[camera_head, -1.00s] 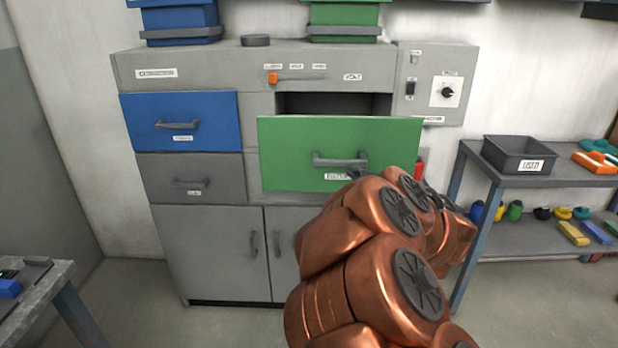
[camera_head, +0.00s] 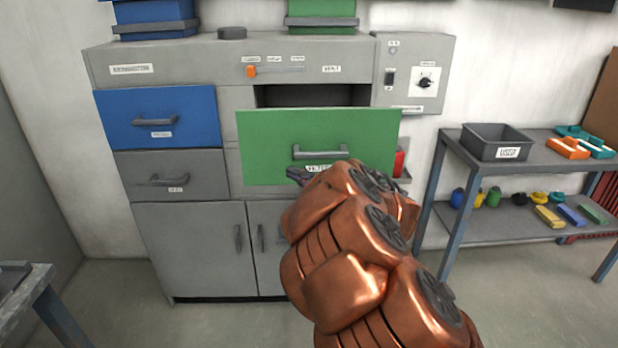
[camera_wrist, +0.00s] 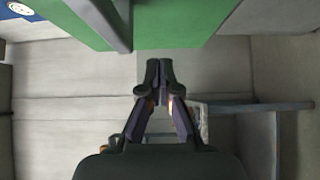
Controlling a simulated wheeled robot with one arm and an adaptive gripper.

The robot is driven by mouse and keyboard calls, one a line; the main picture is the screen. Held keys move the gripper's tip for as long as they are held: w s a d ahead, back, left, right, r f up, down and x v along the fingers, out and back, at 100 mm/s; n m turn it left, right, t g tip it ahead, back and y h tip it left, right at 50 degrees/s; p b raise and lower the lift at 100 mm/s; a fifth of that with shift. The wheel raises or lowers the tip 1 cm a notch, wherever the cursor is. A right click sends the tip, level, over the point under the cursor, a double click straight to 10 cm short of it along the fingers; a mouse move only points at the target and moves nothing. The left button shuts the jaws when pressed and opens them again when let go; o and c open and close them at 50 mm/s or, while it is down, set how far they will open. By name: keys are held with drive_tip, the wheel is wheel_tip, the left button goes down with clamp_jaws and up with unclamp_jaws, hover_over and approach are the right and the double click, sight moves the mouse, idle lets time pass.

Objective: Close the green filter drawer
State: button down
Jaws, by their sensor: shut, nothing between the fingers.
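The green filter drawer (camera_head: 270,146) is pulled out of the grey cabinet, with a dark gap showing above and behind its front. Its grey bar handle (camera_head: 320,153) is on the front, and a label below it is partly hidden by my arm. My gripper (camera_head: 292,172) is shut and empty, by the lower part of the drawer front in the head view. In the wrist view my gripper (camera_wrist: 160,64) has its fingertips together, below the green drawer front (camera_wrist: 180,24) in the picture and apart from the dark handle (camera_wrist: 108,18). Whether it touches the drawer is unclear.
A shelf table with a grey bin (camera_head: 497,143) stands right. Floor between is clear.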

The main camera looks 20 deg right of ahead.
sight(280, 159)
drive_tip(key=shift+w+d+p, duration=0.1)
drive_tip(key=shift+w+p, duration=0.6)
drive_tip(key=shift+w, duration=2.2)
drive_tip(key=shift+w, duration=0.1)
